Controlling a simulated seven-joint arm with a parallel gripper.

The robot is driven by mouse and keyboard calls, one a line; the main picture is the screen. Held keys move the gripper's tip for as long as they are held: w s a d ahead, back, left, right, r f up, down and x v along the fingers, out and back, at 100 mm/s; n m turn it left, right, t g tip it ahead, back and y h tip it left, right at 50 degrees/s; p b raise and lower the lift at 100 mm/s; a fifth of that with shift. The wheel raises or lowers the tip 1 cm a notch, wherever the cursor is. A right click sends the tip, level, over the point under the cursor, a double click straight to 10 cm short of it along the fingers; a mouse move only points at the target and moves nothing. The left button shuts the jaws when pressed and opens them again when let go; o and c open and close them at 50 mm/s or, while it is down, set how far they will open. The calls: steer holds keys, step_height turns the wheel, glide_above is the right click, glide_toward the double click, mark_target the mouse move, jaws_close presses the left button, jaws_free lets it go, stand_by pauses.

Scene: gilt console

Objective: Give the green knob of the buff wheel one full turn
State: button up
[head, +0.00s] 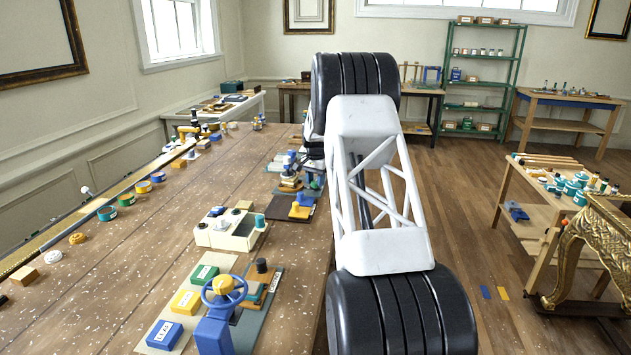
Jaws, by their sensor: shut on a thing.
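I cannot make out a buff wheel with a green knob in the head view. My white lattice arm link (382,240) with its black joints fills the middle and hides part of the table's right side. The far end of my arm (312,147) drops behind that link, close to a cluster of small coloured parts (291,180) at the table's right edge. My fingertips do not show, so I cannot see what they touch.
The long speckled table (135,255) carries a cream box (228,232), labelled green, yellow and blue blocks (186,301), and a row of knobs along a brass rail (93,208). A gilt console (580,236) and a side bench (531,208) stand right. The table's middle is mostly clear.

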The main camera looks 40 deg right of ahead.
mark_target(315, 181)
steer(key=m, duration=0.4)
steer(key=shift+r+m, duration=0.1)
steer(key=shift+m, duration=0.3)
steer(key=o, duration=0.9)
steer(key=shift+o, duration=0.2)
steer(key=shift+r, duration=3.85)
